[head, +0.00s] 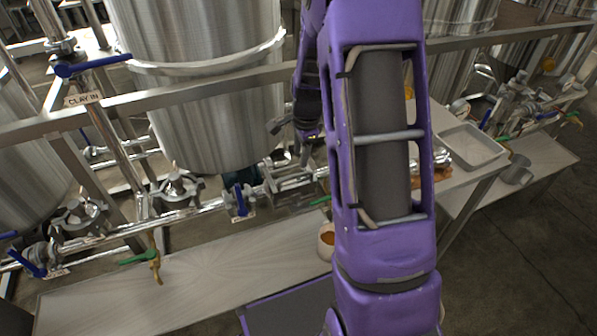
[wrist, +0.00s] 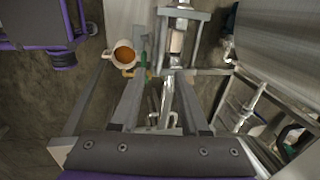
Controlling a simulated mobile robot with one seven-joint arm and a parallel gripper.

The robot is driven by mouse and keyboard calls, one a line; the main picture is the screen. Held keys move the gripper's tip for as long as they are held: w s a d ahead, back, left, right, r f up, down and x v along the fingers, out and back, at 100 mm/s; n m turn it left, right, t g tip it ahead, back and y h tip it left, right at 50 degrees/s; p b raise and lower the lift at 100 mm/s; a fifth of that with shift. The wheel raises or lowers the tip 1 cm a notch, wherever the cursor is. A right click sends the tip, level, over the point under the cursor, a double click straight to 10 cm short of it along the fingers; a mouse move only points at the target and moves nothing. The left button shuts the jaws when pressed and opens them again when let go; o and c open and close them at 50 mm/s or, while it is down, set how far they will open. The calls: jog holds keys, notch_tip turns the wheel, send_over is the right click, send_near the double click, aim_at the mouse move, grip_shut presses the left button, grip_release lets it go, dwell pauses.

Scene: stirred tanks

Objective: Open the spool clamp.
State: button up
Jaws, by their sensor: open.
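A metal frame around a length of pipe, which looks like the spool clamp (head: 291,183), sits on the horizontal pipe line below the middle tank. In the wrist view the frame (wrist: 184,14) shows at the top, with a pale cylindrical piece (wrist: 177,42) inside it. I cannot tell from these views how its closure stands. My gripper (wrist: 163,80) is open, its fingertips at the near end of the frame, with nothing clearly held. In the head view my gripper (head: 306,152) is small, close above the frame and partly hidden by my purple arm.
A mug of brown liquid (head: 327,241) stands on the low bench (head: 190,290), also seen in the wrist view (wrist: 123,53). Blue-handled valves (head: 239,198) and a green-handled valve (head: 140,257) line the pipes. A tray (head: 470,147) lies right. A rail (head: 200,92) crosses the tanks.

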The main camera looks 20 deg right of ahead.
aim_at(298, 175)
jog(key=f, duration=0.2)
jog(key=w+f, duration=0.1)
jog(key=f, duration=0.5)
jog(key=shift+w+f+b, duration=0.15)
jog(key=shift+w+b, duration=0.15)
jog(key=shift+w, duration=0.1)
grip_shut()
dwell(0.9)
